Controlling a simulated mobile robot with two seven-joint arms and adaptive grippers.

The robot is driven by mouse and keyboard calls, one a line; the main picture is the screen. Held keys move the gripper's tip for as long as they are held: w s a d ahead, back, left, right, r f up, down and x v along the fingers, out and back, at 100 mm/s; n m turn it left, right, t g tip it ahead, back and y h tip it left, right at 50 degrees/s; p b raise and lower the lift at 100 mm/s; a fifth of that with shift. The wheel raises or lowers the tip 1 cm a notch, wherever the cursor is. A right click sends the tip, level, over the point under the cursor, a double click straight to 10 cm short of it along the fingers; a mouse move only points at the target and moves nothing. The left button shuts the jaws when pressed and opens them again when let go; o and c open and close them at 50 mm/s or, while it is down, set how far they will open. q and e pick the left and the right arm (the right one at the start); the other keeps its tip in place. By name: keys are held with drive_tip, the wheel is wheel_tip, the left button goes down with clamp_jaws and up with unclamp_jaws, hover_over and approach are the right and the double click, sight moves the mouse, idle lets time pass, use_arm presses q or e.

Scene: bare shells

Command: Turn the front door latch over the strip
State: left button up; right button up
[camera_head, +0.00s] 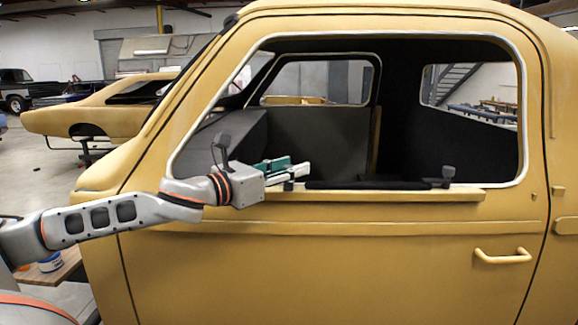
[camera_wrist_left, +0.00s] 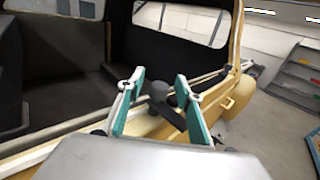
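The front door latch (camera_wrist_left: 160,95) is a dark grey knob with a flat arm, standing at the sill. In the wrist view it shows between and beyond the fingertips of my left gripper (camera_wrist_left: 158,79); I cannot tell whether they touch it. My left gripper also shows at the window sill in the head view (camera_head: 297,172), its teal-padded fingers apart and pointing right. There it mostly hides the front latch. The black strip (camera_head: 365,185) lies along the sill to the right of it. A second grey latch (camera_head: 448,174) stands at the strip's right end. My right gripper is out of view.
The yellow door (camera_head: 350,260) has a ledge (camera_head: 400,196) below the window and a pull handle (camera_head: 502,257) at lower right. The white-edged window frame (camera_head: 523,110) surrounds the opening. The space above the sill, right of my gripper, is clear. Another car shell (camera_head: 100,115) stands behind.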

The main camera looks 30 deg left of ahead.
use_arm(q)
clamp_jaws()
drive_tip(key=shift+d+n+y, duration=0.1)
drive_tip(key=shift+n+y, duration=0.3)
drive_tip(key=shift+y, duration=0.2)
drive_tip(key=shift+d+r+n+t+y, duration=0.1)
drive_tip(key=shift+n+t+y, duration=0.2)
drive_tip(key=shift+n+y, duration=1.2)
drive_tip(key=n+g+y, duration=0.1)
drive_tip(key=n+y, duration=0.1)
drive_tip(key=y, duration=0.1)
drive_tip(key=n+g+y, duration=0.1)
drive_tip(key=n+y, duration=0.1)
drive_tip(key=y, duration=0.1)
drive_tip(key=n+g+y, duration=0.1)
drive_tip(key=y, duration=0.3)
drive_tip(key=shift+n, duration=0.4)
drive_tip(key=n+g+y, duration=0.5)
drive_tip(key=g+y, duration=0.1)
drive_tip(key=shift+n+g+y, duration=0.9)
drive_tip(key=shift+n+g, duration=1.1)
drive_tip(key=shift+g, duration=0.8)
drive_tip(key=shift+a+g, duration=0.2)
drive_tip(key=shift+g, duration=0.1)
